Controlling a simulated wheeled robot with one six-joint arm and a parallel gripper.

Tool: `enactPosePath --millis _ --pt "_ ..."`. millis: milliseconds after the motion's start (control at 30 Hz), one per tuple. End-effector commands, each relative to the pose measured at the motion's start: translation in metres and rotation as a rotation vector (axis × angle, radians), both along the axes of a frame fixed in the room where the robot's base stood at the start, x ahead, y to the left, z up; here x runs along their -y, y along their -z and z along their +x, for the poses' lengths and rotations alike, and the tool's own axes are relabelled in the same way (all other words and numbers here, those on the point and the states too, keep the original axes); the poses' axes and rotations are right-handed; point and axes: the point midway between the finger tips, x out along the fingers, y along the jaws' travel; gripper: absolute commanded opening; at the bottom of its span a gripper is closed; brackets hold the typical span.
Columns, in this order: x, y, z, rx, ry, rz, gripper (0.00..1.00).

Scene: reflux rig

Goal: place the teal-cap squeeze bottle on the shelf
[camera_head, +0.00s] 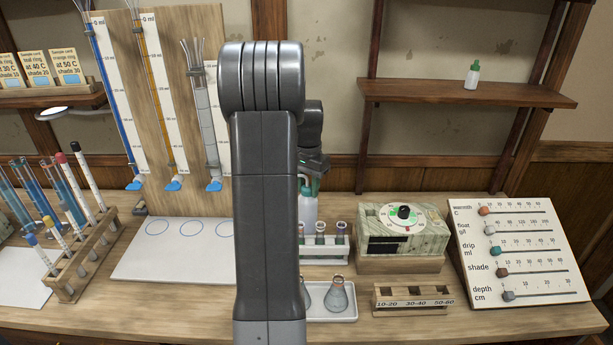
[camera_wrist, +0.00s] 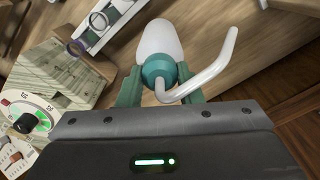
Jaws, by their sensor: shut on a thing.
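The squeeze bottle has a white body (camera_wrist: 160,38), a teal cap (camera_wrist: 158,68) and a bent white spout. In the wrist view my gripper (camera_wrist: 161,88) has its green fingers on both sides of the cap, shut on it. In the head view the pale bottle (camera_head: 308,212) shows behind the tube rack, partly hidden by my arm; my gripper (camera_head: 309,186) is at its top. I cannot tell whether its base touches the bench. The wooden shelf (camera_head: 420,92) is on the wall at the upper right, above and right of my gripper.
A small green-capped bottle (camera_head: 472,76) stands toward the shelf's right part; the rest of it is clear. A tube rack (camera_head: 318,252), a tray with flasks (camera_head: 345,314), a dial box (camera_head: 403,235) and a slider board (camera_head: 515,250) crowd the bench.

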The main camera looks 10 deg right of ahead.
Motion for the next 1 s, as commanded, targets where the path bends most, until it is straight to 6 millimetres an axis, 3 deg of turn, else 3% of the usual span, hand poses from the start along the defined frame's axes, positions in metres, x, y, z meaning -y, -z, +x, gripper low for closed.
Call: enactPosePath --millis 400,833,867,900,967,1000 --pt "0.000 0.036 0.000 0.001 0.000 0.000 0.22" --pt "0.000 0.041 0.000 0.002 0.000 -0.001 0.22" --pt "0.000 0.041 0.000 0.001 0.000 0.000 0.36" --pt "0.000 0.041 0.000 0.001 0.000 0.000 0.44" --pt "0.000 0.041 0.000 0.001 0.000 0.000 0.54" --pt "0.000 0.041 0.000 0.001 0.000 0.000 0.54"
